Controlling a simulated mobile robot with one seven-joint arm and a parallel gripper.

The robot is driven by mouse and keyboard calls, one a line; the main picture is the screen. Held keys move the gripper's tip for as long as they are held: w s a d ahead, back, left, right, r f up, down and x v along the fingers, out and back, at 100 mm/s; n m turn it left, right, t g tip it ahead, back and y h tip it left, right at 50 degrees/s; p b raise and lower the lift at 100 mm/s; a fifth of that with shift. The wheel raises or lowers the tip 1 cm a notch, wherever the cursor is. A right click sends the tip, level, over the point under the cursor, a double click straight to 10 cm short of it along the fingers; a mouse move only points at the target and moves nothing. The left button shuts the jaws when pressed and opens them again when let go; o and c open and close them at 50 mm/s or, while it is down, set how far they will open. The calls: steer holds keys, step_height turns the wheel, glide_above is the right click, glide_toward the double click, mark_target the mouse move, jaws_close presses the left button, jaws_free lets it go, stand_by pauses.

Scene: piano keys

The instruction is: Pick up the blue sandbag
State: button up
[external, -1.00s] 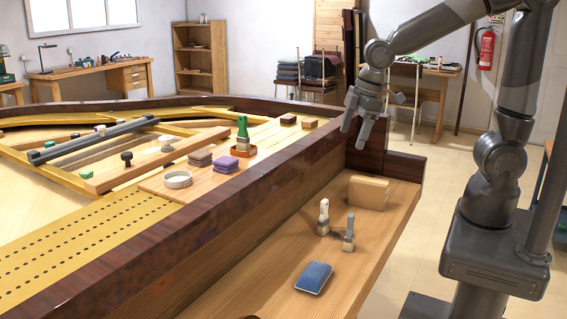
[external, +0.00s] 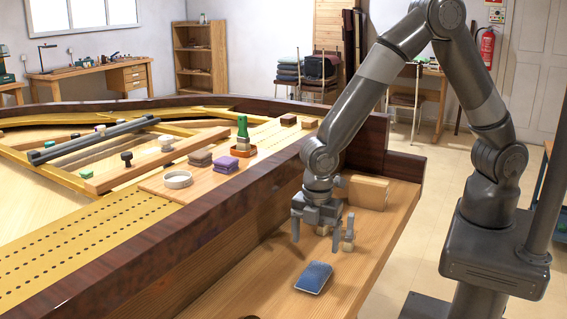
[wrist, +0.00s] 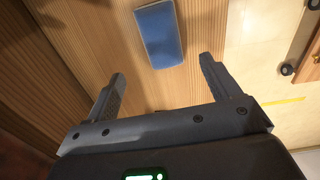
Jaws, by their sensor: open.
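The blue sandbag (external: 314,277) is a flat, blue rectangular pad lying on the wooden keybed shelf (external: 245,287). In the wrist view the sandbag (wrist: 160,34) lies ahead of the fingertips, roughly centred between them and a little beyond them. My gripper (external: 315,242) points down over the shelf, behind the sandbag in the external view, and is apart from it. Its two fingers are spread wide with nothing between them; the wrist view also shows the open gripper (wrist: 163,78).
A brush (external: 349,232) stands on the shelf close beside my gripper's right finger. A tan block (external: 368,192) stands farther back on the shelf. The piano's dark rim (external: 190,225) rises along the shelf's left side. The shelf around the sandbag is clear.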

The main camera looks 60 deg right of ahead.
mark_target(314, 268)
step_height(314, 268, down, 9)
steer(key=shift+s+f, duration=0.1)
steer(key=shift+f, duration=0.1)
stand_by(0.4)
steer(key=c, duration=1.2)
steer(key=shift+c, duration=0.7)
steer(key=shift+r, duration=0.15)
